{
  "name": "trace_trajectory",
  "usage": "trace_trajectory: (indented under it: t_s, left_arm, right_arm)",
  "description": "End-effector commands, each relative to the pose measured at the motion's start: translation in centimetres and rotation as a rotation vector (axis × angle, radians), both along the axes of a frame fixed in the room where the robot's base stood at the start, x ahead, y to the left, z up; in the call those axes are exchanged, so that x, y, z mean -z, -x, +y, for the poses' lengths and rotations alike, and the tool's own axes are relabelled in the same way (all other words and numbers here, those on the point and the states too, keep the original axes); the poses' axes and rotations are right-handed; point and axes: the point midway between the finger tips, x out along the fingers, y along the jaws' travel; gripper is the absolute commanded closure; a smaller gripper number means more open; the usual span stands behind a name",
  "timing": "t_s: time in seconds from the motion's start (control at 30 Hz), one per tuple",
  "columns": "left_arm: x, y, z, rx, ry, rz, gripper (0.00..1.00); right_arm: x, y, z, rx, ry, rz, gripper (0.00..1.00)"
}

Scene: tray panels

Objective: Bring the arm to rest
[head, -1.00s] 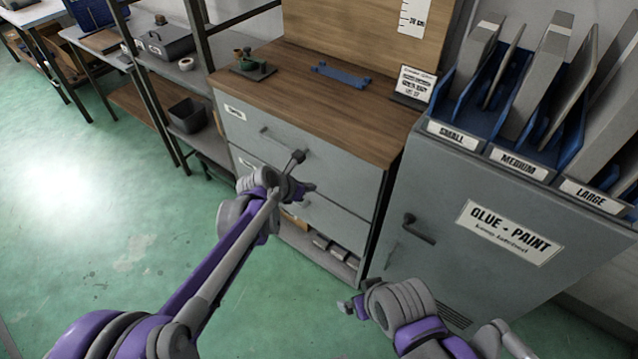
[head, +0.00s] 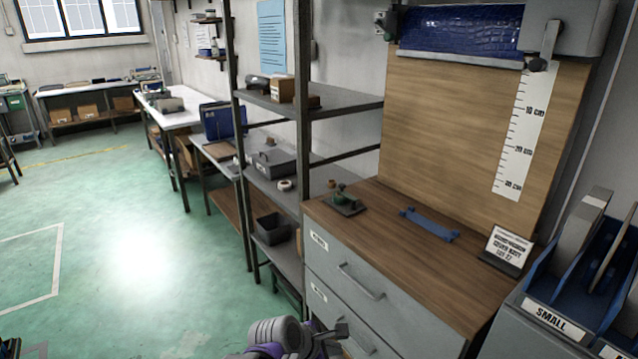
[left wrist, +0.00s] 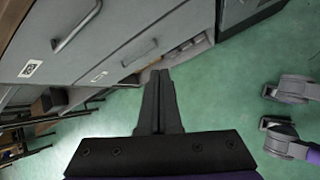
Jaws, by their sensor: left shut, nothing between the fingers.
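My left gripper (head: 338,332) is at the bottom edge of the head view, in front of the grey drawer cabinet. Most of its arm is out of that view. In the left wrist view its two fingers (left wrist: 159,76) lie together, with nothing between them. It hangs over the green floor, beside the drawer fronts, and appears apart from them. Grey and purple parts of my own body (left wrist: 290,88) show at the right edge of the left wrist view.
The grey drawer cabinet (head: 395,317) has a wooden top bearing a blue piece (head: 430,224), a green tool (head: 344,202) and a small sign (head: 507,248). A metal shelf rack (head: 285,190) stands beyond it. Panel slots (head: 560,322) are at right. Open floor (head: 130,250) lies at left.

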Motion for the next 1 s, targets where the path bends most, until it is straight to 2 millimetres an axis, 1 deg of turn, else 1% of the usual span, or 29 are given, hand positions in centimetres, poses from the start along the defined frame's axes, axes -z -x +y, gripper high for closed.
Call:
trace_trajectory:
  t_s: [0.03, 0.1, 0.17, 0.2, 0.27, 0.3, 0.4, 0.5, 0.7, 0.73, 0.77, 0.8, 1.0]
  left_arm:
    - [-0.3, 1.9, 2.4, 0.085, -0.092, -0.056, 1.0]
    - [-0.3, 4.4, 5.3, 0.233, -0.233, -0.137, 1.0]
    - [-0.2, 6.7, 7.7, 0.363, -0.353, -0.197, 1.0]
    - [-0.1, 8.2, 9.2, 0.452, -0.433, -0.232, 1.0]
    - [0.3, 10.6, 11.4, 0.587, -0.548, -0.279, 1.0]
    - [0.6, 12.2, 12.7, 0.679, -0.622, -0.304, 1.0]
    - [1.6, 15.7, 15.5, 0.893, -0.78, -0.349, 1.0]
    - [2.6, 18.8, 17.8, 1.083, -0.905, -0.373, 1.0]
    - [4.8, 23.9, 21.2, 1.424, -1.089, -0.388, 1.0]
    - [5.2, 24.7, 21.7, 1.475, -1.112, -0.386, 1.0]
    - [4.4, 24.8, 21.7, 1.492, -1.121, -0.389, 1.0]
    - [2.7, 24.5, 21.6, 1.484, -1.12, -0.395, 1.0]
    - [-2.5, 23.9, 21.5, 1.472, -1.132, -0.408, 1.0]
  right_arm:
    - [0.0, 0.0, 0.0, 0.0, 0.0, 0.0, 0.01]
    - [0.0, 0.0, 0.0, 0.0, 0.0, 0.0, 0.01]
    - [0.0, 0.0, 0.0, 0.0, 0.0, 0.0, 0.01]
    - [0.0, 0.0, 0.0, 0.0, 0.0, 0.0, 0.01]
    - [0.0, 0.0, 0.0, 0.0, 0.0, 0.0, 0.01]
    - [0.0, 0.0, 0.0, 0.0, 0.0, 0.0, 0.01]
    - [0.0, 0.0, 0.0, 0.0, 0.0, 0.0, 0.01]
    - [0.0, 0.0, 0.0, 0.0, 0.0, 0.0, 0.01]
    - [0.0, 0.0, 0.0, 0.0, 0.0, 0.0, 0.01]
    - [0.0, 0.0, 0.0, 0.0, 0.0, 0.0, 0.01]
    - [-0.9, 0.0, 0.0, 0.0, 0.0, -0.003, 0.01]
    - [-2.4, 0.0, 0.0, 0.0, 0.0, -0.008, 0.01]
    - [-7.6, -0.4, 0.0, 0.0, 0.0, -0.024, 0.01]
